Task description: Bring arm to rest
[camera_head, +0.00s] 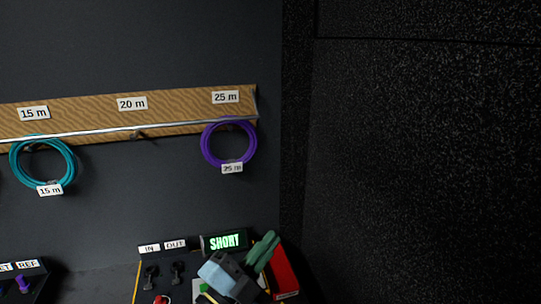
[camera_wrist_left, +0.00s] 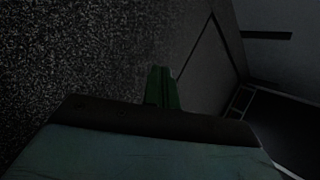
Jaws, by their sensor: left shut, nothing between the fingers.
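My left gripper (camera_head: 266,246) shows at the bottom of the head view, with a pale blue body and green fingers. Its fingers are together and hold nothing. It is in front of a panel with a lit "SHORT" display (camera_head: 224,241) and hides part of the panel. In the left wrist view the green fingers (camera_wrist_left: 161,84) are also together, with nothing between them. My right gripper is in neither view.
A wooden rail (camera_head: 180,114) on the dark wall carries length labels. A teal cable coil (camera_head: 70,165) and a purple coil (camera_head: 206,145) hang from it; the 20 m spot is bare. A red object (camera_head: 283,272) stands beside the gripper. A dark speckled wall (camera_head: 420,150) fills the right.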

